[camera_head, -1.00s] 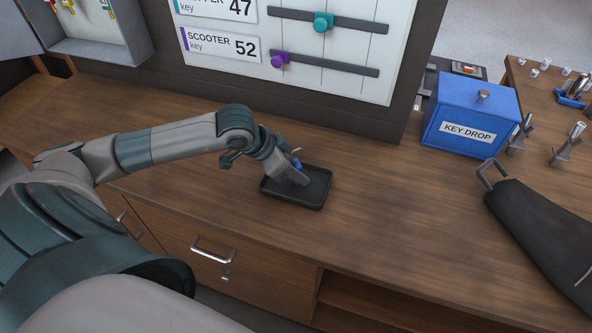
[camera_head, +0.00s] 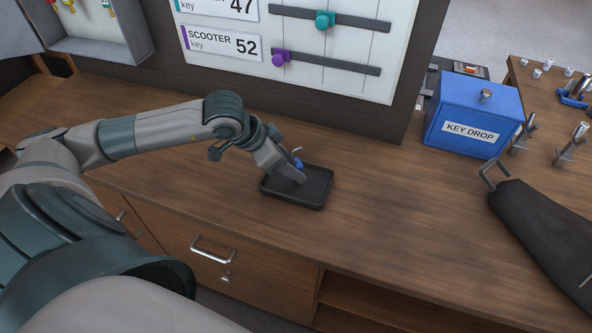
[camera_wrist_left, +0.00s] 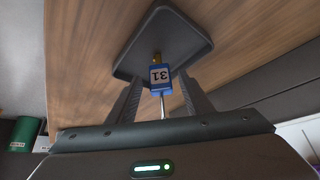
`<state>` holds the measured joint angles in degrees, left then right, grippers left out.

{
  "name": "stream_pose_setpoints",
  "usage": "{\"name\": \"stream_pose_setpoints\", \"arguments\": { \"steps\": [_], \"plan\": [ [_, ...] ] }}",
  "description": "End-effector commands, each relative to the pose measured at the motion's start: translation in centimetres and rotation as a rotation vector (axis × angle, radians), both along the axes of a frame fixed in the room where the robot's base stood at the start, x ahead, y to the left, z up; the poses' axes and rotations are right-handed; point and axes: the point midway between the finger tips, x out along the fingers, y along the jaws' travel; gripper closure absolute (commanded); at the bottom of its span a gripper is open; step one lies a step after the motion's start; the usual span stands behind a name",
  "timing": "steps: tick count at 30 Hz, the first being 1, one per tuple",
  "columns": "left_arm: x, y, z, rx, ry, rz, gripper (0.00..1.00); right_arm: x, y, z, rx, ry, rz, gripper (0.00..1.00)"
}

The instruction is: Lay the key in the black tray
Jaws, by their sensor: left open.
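The black tray (camera_head: 318,201) lies on the wooden counter; it also shows in the left wrist view (camera_wrist_left: 190,22). The key has a blue tag (camera_wrist_left: 160,77) marked 31, with a brass-coloured end toward the tray and a thin metal part toward my wrist. In the head view its blue part (camera_head: 299,163) shows beside my fingers. My left gripper (camera_head: 296,179) points down into the tray. In the left wrist view its fingers (camera_wrist_left: 162,92) stand apart on either side of the tag, open. I cannot tell whether the key touches a finger.
A white key board (camera_head: 300,45) stands behind the tray. The counter between tray and box is clear.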

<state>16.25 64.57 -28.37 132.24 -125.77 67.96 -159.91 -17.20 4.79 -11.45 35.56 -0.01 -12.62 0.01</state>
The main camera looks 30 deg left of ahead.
Motion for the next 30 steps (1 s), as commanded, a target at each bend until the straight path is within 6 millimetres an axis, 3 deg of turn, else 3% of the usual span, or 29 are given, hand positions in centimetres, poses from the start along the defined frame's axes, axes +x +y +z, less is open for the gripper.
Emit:
{"name": "stream_pose_setpoints", "arguments": {
  "steps": [15,30],
  "plan": [
    [-3.3,2.2,6.0,0.003,-0.001,0.001,0.54,0.0,0.7,-2.9,0.008,0.0,-0.002,0.47],
    [-4.0,2.4,7.3,0.0,0.0,0.0,0.54,0.0,0.4,-3.2,0.004,0.0,-0.002,0.47]
  ]
}}
